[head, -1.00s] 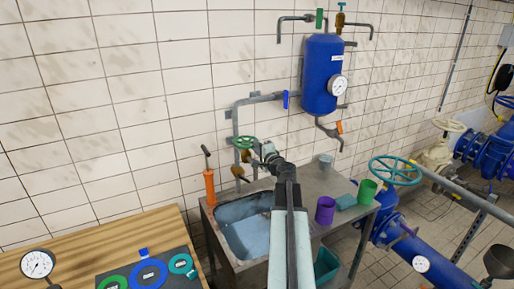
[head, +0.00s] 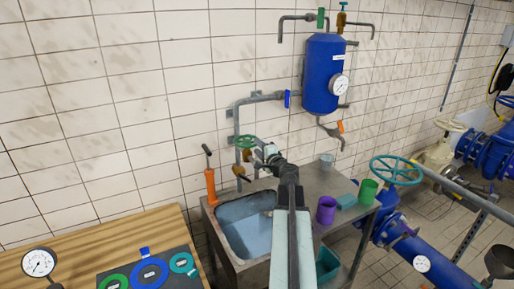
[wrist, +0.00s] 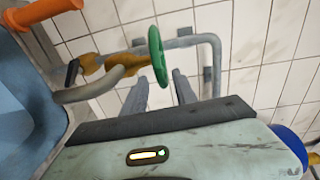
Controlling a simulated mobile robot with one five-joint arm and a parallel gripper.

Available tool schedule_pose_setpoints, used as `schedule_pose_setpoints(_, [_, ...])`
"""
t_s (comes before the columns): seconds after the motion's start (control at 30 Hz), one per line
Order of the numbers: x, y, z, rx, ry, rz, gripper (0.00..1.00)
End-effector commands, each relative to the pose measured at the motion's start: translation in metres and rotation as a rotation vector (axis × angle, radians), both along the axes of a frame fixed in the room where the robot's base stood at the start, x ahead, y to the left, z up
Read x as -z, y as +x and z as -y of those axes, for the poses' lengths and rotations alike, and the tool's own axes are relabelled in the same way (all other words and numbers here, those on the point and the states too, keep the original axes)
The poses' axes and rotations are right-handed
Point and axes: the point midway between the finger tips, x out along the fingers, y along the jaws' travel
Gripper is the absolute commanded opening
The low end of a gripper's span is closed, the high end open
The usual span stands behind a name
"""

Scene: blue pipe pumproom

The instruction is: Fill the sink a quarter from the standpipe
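The sink (head: 240,234) is set in a grey metal bench; its inside looks pale blue, and I cannot tell the water level. The standpipe (head: 237,119) rises at the wall behind it, with a green handwheel (head: 245,142) and a brass tap (head: 240,171) at its lower end. My gripper (head: 262,152) is just right of the handwheel in the head view. In the wrist view my gripper (wrist: 160,78) has two fingers apart, with tiles visible between them. The green handwheel (wrist: 157,55) shows edge-on by the fingertips; contact is unclear.
An orange-bodied tool (head: 210,184) stands at the sink's left back corner. A purple cup (head: 326,209), a green cup (head: 367,191) and a grey cup (head: 326,160) stand on the bench's right. A blue tank (head: 321,75) hangs above. A wooden table (head: 80,243) is at left.

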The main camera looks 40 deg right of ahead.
Motion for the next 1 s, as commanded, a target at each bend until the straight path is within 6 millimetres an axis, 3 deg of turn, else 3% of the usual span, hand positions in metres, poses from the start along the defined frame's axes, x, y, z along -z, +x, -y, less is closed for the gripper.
schedule_pose_setpoints(0.23, [-0.004, -0.048, -0.019, 0.002, 0.001, 0.0, 0.34])
schedule_pose_setpoints(0.4, [-0.004, -0.061, -0.023, 0.0, 0.001, 0.0, 0.34])
schedule_pose_setpoints(0.83, [-0.004, -0.059, -0.023, -0.003, 0.0, 0.0, 0.34])
schedule_pose_setpoints(0.93, [-0.004, -0.041, -0.043, -0.038, 0.001, 0.0, 0.34])
schedule_pose_setpoints(1.0, [-0.004, -0.013, -0.076, -0.095, 0.0, -0.001, 0.34])
